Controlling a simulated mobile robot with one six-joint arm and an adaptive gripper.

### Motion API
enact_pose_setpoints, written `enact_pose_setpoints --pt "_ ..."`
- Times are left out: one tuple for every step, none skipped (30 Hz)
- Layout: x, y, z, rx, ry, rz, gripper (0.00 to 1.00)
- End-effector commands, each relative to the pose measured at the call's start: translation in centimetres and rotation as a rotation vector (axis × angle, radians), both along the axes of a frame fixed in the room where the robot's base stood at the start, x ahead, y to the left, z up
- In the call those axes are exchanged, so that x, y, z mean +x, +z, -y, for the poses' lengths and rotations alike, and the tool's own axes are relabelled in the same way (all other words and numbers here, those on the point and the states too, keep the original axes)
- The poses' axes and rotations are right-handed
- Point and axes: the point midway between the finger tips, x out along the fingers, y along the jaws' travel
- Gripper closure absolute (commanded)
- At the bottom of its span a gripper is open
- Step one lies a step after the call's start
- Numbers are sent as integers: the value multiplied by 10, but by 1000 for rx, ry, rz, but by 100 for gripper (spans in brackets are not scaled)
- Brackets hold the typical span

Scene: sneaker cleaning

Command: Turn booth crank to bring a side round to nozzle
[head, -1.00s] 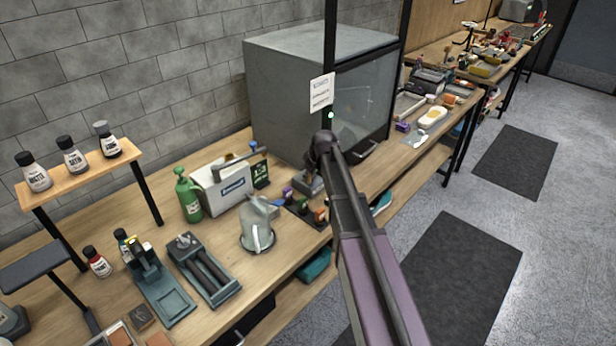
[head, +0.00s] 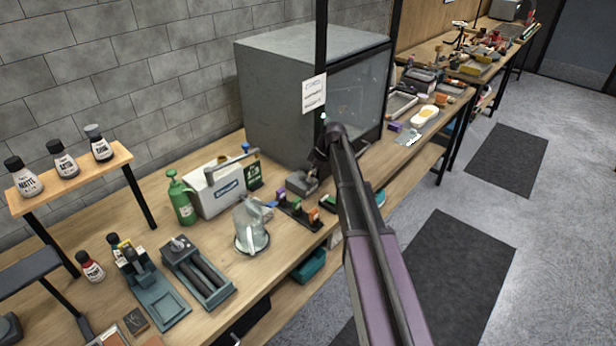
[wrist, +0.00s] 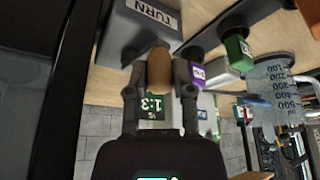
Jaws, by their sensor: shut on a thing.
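The grey booth (head: 275,95) with a dark glass front stands at the back of the bench. The crank's grey box (head: 301,184) sits on the bench by the booth's near front corner. In the wrist view the same box (wrist: 140,28) carries a "TURN" label. My gripper (wrist: 159,78) has its two fingers on either side of the crank's tan knob (wrist: 159,66) and is shut on it. In the head view my arm hides most of the crank and gripper. The nozzle and any sneaker inside the booth cannot be made out.
A "1:3" card (wrist: 155,108) shows close beyond my gripper.

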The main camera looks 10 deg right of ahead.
Motion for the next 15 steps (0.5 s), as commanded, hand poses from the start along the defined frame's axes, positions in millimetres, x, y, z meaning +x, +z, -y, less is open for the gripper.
enact_pose_setpoints --pt "3 0 2 -1 30 -1 100" --pt "3 0 3 -1 48 -1 100" --pt "4 0 4 -1 71 0 100" --pt "4 0 5 -1 87 0 100" --pt "4 0 5 -1 102 0 100" --pt "4 0 6 -1 118 0 100" --pt "5 0 6 -1 130 0 100" --pt "5 0 6 -1 138 1 100" --pt "5 0 7 -1 150 1 100" --pt "5 0 7 -1 157 1 100" --pt "5 0 7 -1 162 1 100" --pt "5 0 7 -1 168 0 100" --pt "5 0 8 -1 171 0 100" --pt "5 0 8 -1 174 0 100" --pt "5 0 8 -1 176 0 100"
